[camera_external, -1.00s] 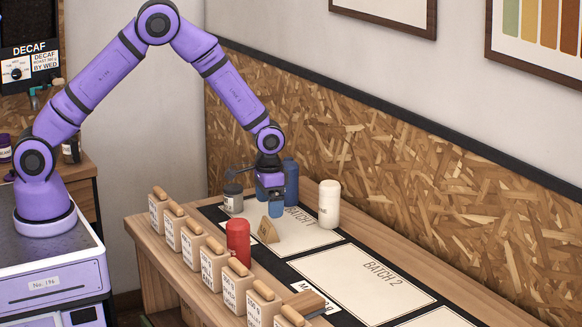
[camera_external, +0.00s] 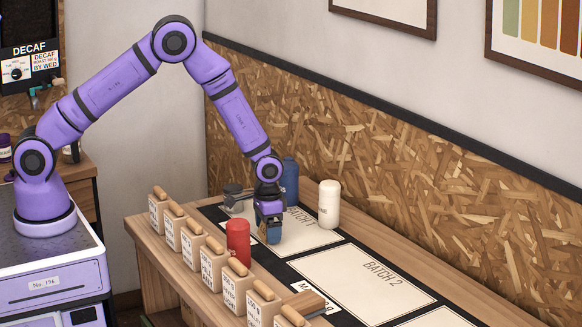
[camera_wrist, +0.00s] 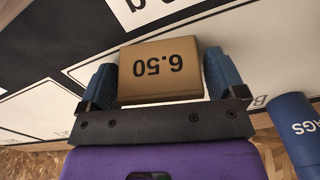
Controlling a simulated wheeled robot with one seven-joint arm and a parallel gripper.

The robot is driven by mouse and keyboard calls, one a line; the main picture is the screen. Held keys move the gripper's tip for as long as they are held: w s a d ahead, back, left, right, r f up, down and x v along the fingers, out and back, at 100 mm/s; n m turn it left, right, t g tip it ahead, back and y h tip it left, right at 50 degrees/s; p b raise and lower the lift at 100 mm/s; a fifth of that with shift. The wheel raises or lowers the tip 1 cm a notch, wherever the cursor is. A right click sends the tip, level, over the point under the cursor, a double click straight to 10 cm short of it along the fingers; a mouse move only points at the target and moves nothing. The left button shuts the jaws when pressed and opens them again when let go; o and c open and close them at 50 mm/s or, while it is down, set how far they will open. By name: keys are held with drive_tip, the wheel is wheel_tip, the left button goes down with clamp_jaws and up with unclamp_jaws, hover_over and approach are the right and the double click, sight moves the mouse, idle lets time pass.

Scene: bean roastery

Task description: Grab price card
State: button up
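The price card is a small tan wedge-shaped block marked 6.50. In the wrist view the price card (camera_wrist: 160,72) appears upside down between the two blue fingers of my gripper (camera_wrist: 162,78). The fingers are spread wide, one on each side of the card, and very close to its sides. I cannot tell whether they touch it. In the external view my gripper (camera_external: 269,236) is low over the Batch 1 mat (camera_external: 310,240) and hides the card.
A red canister (camera_external: 238,242) stands close to the left of my gripper. A white canister (camera_external: 329,205), a blue canister (camera_external: 290,182) and a grey-lidded jar (camera_external: 232,198) stand farther back. Several labelled blocks (camera_external: 212,268) line the front edge. The Batch 2 mat (camera_external: 365,283) is bare.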

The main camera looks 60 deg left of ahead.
drive_tip(key=c, duration=0.6)
drive_tip(key=shift+r, duration=0.15)
